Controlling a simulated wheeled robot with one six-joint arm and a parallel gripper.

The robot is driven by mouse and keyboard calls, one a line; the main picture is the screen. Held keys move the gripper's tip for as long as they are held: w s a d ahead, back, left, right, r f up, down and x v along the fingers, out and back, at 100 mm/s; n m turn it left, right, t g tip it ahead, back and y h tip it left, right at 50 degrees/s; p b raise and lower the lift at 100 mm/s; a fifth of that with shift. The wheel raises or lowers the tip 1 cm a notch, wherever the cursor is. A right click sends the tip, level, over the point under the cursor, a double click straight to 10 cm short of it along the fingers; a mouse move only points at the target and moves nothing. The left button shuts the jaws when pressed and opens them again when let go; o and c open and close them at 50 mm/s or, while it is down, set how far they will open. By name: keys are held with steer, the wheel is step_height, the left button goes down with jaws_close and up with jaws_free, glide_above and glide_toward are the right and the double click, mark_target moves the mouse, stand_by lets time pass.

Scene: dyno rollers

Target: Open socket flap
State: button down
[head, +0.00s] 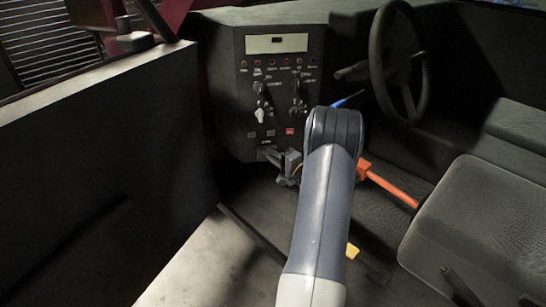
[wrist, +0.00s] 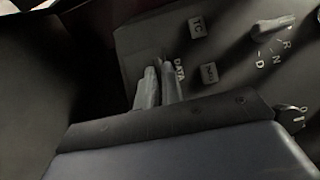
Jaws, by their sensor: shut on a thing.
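My gripper (wrist: 160,72) is at the lower part of the dark dashboard panel, beside the DATA label, in the wrist view. Its two pale fingers are close together, shut on the small socket flap, which is mostly hidden between and behind them. In the head view my gripper (head: 277,158) reaches the bottom edge of the control panel (head: 240,105) from the lower right. How far the flap is turned cannot be told.
Small buttons marked TC (wrist: 197,27) and another below it (wrist: 209,73) sit right of the fingers. A rotary selector (wrist: 272,27) is further right. The steering wheel (head: 398,60), an orange lever (head: 390,186) and seat (head: 480,220) lie right; the open door (head: 95,160) stands left.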

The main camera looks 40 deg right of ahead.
steer(key=shift+f, duration=0.15)
steer(key=shift+s+a+f+n+t+y+b, duration=0.25)
steer(key=shift+f+n+t+y+b, duration=0.6)
steer(key=shift+n+t+y+b, duration=1.25)
steer(key=shift+s+a+f+n+t+y+b, duration=0.15)
steer(key=shift+s+f+n+y+b, duration=0.3)
steer(key=shift+f+n+b, duration=1.7)
steer(key=shift+s+a+r+n+t+y+b, duration=0.3)
steer(key=shift+n+t+y+b, duration=0.95)
steer(key=shift+b, duration=2.25)
steer(key=shift+w+d+y, duration=0.1)
steer(key=shift+d+y, duration=0.05)
steer(key=shift+y, duration=0.25)
steer(key=c, duration=1.6)
jaws_free()
steer(key=shift+o, duration=0.2)
steer(key=shift+r, duration=0.1)
